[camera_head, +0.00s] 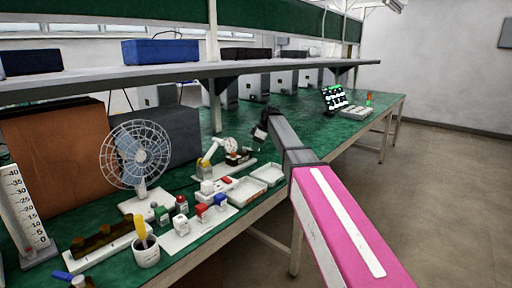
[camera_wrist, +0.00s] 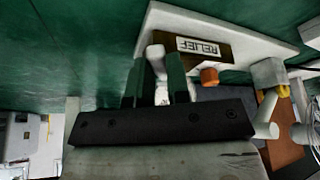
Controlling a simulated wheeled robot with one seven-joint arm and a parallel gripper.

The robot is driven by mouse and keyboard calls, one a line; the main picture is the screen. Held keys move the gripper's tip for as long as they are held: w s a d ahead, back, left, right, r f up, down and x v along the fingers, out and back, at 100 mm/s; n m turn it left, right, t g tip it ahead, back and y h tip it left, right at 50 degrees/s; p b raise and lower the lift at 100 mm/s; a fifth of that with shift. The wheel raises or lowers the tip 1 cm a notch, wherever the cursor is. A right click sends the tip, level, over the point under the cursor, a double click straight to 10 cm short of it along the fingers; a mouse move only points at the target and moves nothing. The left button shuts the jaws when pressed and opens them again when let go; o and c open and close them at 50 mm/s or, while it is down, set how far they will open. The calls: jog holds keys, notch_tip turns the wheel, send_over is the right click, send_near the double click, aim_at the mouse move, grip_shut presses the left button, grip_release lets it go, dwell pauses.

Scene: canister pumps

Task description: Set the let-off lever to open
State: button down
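In the wrist view, a brown block with a RELIEF label (camera_wrist: 205,48) sits on a white base plate (camera_wrist: 222,15). A pale, round-ended piece that looks like the let-off lever (camera_wrist: 155,54) projects beside the block. My gripper (camera_wrist: 158,72) has its two dark fingers apart, one on each side of this piece. I cannot tell whether they press on it. In the head view, my gripper (camera_head: 262,131) is low over the bench, just right of the dark block (camera_head: 237,158) and the white gauge (camera_head: 229,144). The lever cannot be made out there.
White trays (camera_head: 268,174) and a board with coloured blocks (camera_head: 201,212) lie in front of the pump. A fan (camera_head: 136,155) stands to the left. A shelf (camera_head: 170,73) runs above the green bench (camera_head: 300,147). An orange cap (camera_wrist: 209,76) is close to the fingers.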

jog(key=shift+s, duration=0.1)
jog(key=shift+s+a+m+t, duration=0.15)
jog(key=shift+s+m+t, duration=0.55)
jog(key=shift+m, duration=0.7)
jog(key=m, duration=0.1)
jog(key=s+m, duration=0.1)
jog(key=shift+s+a+m+t+h, duration=0.15)
jog(key=shift+a+m+t+h, duration=0.15)
jog(key=shift+a+m+t, duration=0.1)
jog(key=m, duration=0.1)
jog(key=s+a+m, duration=0.1)
jog(key=shift+m+t+h, duration=0.3)
jog(key=shift+h, duration=0.1)
jog(key=shift+s+a+m+t+h, duration=0.2)
jog(key=shift+a+m+h, duration=0.15)
jog(key=shift+m, duration=0.55)
jog(key=shift+s+a+m+t+h, duration=0.15)
jog(key=shift+a+m+h, duration=0.15)
jog(key=shift+m, duration=0.6)
jog(key=shift+a, duration=0.1)
jog(key=c, duration=1.1)
grip_release()
